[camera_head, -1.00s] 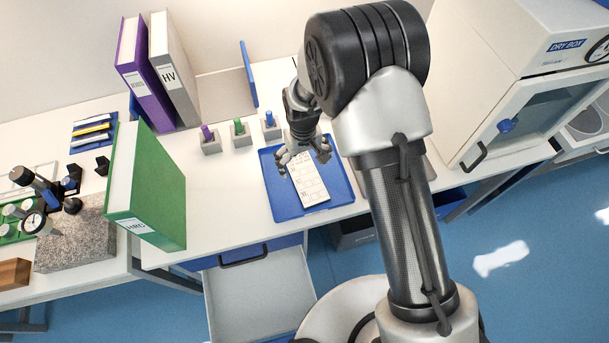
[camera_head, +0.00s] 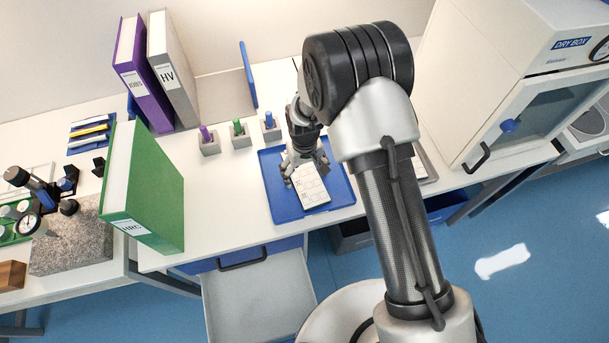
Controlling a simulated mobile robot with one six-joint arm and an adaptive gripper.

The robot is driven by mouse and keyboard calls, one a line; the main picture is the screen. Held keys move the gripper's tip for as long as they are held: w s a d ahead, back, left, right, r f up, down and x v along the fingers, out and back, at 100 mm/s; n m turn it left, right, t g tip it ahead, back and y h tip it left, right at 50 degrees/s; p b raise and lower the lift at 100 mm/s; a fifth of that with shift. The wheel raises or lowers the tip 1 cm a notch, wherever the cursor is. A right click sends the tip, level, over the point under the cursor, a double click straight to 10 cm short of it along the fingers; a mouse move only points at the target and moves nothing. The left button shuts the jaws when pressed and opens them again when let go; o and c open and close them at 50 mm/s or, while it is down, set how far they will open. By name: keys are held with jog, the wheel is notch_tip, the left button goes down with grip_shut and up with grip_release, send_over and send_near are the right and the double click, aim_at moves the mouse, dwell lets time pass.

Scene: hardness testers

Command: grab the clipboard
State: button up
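A small clipboard with a white printed sheet (camera_head: 311,189) lies in the blue tray (camera_head: 340,203) on the white bench. My gripper (camera_head: 305,176) is over the upper part of the clipboard, pointing down. Its fingers are spread apart, one on the left side of the clipboard and one near its right side. The top end of the clipboard is hidden by my gripper. I cannot tell whether the fingers touch it.
Three grey blocks with coloured pegs (camera_head: 239,134) stand left of the tray. A green binder (camera_head: 155,190) stands further left. Purple (camera_head: 140,75) and grey binders (camera_head: 172,70) stand behind. A dry box (camera_head: 525,85) is at right. An open drawer (camera_head: 258,295) sits below the bench.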

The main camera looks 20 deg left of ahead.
jog(key=c, duration=0.8)
jog(key=shift+c, duration=0.2)
jog(key=shift+r, duration=0.15)
